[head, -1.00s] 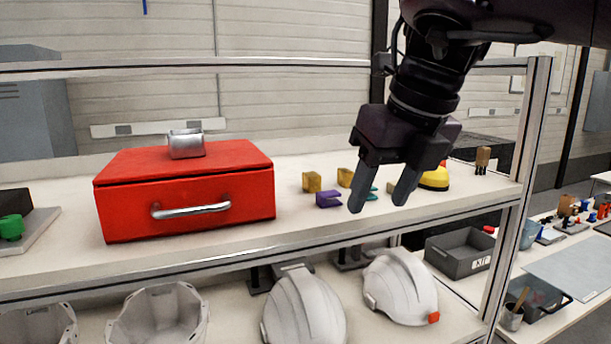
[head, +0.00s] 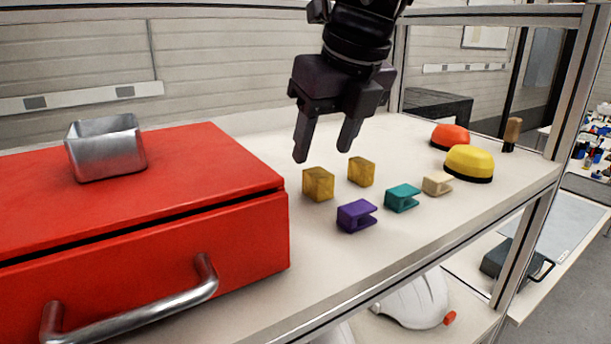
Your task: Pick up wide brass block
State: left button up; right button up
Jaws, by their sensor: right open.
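Two brass-coloured blocks stand on the shelf top to the right of the red drawer box. The left brass block (head: 318,184) looks larger and wider; the right brass block (head: 361,171) looks smaller and stands a little farther back. I cannot tell for sure which is the wide one, as the left is also nearer. My right gripper (head: 324,150) is open and empty, fingers pointing down, above and behind the left block. It appears apart from both blocks. My left gripper is not in view.
The red drawer box (head: 236,228) with a metal bin (head: 105,148) on top is at left. Purple (head: 355,216), teal (head: 402,198) and beige (head: 437,184) clips lie in front and right. Yellow (head: 469,163) and red (head: 450,137) domes stand farther right. A shelf post (head: 522,250) is at right.

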aim_at(320, 173)
jog(key=f, duration=0.1)
jog(key=p, duration=0.1)
jog(key=f, duration=0.1)
jog(key=shift+s+d+f, duration=0.25)
jog(key=shift+s+f, duration=0.05)
jog(key=w+f, duration=0.1)
jog(key=w+a+f+p, duration=0.1)
jog(key=f, duration=0.1)
jog(key=shift+w+a, duration=0.15)
jog(key=shift+w, duration=0.05)
jog(key=shift+f, duration=0.1)
jog(key=shift+s, duration=0.4)
jog(key=c, duration=0.8)
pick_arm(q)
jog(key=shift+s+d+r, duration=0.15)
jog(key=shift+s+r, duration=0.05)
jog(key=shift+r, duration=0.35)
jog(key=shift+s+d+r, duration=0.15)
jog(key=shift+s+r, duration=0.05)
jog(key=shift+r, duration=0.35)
pick_arm(e)
jog(key=shift+w, duration=0.1)
grip_shut()
